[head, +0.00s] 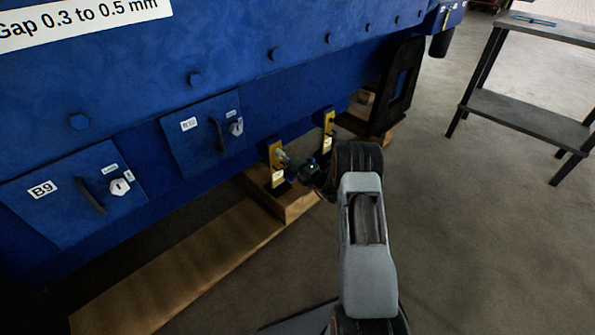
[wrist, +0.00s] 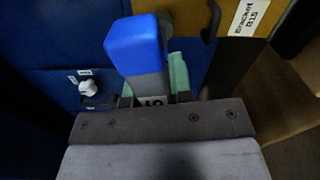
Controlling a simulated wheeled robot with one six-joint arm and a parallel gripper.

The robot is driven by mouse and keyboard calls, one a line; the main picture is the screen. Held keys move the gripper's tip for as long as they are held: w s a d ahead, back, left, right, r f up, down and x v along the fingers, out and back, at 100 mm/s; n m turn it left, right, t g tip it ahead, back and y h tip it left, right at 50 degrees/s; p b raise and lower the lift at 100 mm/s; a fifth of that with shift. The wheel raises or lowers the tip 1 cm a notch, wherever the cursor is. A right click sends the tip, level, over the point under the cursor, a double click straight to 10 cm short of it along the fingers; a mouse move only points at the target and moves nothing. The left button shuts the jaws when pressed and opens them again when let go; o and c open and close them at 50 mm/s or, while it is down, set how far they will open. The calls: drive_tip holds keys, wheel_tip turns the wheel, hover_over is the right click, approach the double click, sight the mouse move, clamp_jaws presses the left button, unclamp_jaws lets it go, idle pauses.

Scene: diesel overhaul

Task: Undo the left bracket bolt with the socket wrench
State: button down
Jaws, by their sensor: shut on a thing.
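My gripper (head: 308,170) is at the left yellow bracket (head: 276,154) under the blue engine side. The bracket (wrist: 225,62), labelled Bracket B15, fills the upper right of the wrist view. The wrench and gripper cover the left bracket bolt, so I cannot tell whether the socket sits on it.
A second yellow bracket (head: 328,128) stands just right and farther back. Covers B9 (head: 60,205) and B32 (head: 190,150) have protruding handles. A wooden beam (head: 190,265) lies below. A grey bench (head: 530,110) stands right; the floor between is clear.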

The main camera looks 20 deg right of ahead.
drive_tip(key=n, duration=0.1)
drive_tip(key=n+b, duration=0.2)
drive_tip(key=shift+f+n, duration=0.25)
drive_tip(key=shift+n, duration=0.15)
drive_tip(key=n+b, duration=0.2)
drive_tip(key=n, duration=0.1)
drive_tip(key=shift+n+b, duration=0.3)
drive_tip(key=n+b, duration=0.3)
drive_tip(key=n, duration=0.1)
drive_tip(key=shift+s+f, duration=0.1)
drive_tip(key=shift+f, duration=0.05)
drive_tip(key=shift+n+b, duration=0.75)
drive_tip(key=shift+n, duration=0.15)
drive_tip(key=shift+r+n+p, duration=0.4)
drive_tip(key=shift+r+n, duration=0.1)
drive_tip(key=shift+n, duration=0.3)
drive_tip(key=n, duration=1)
drive_tip(key=shift+s+n, duration=0.1)
drive_tip(key=shift+n, duration=0.2)
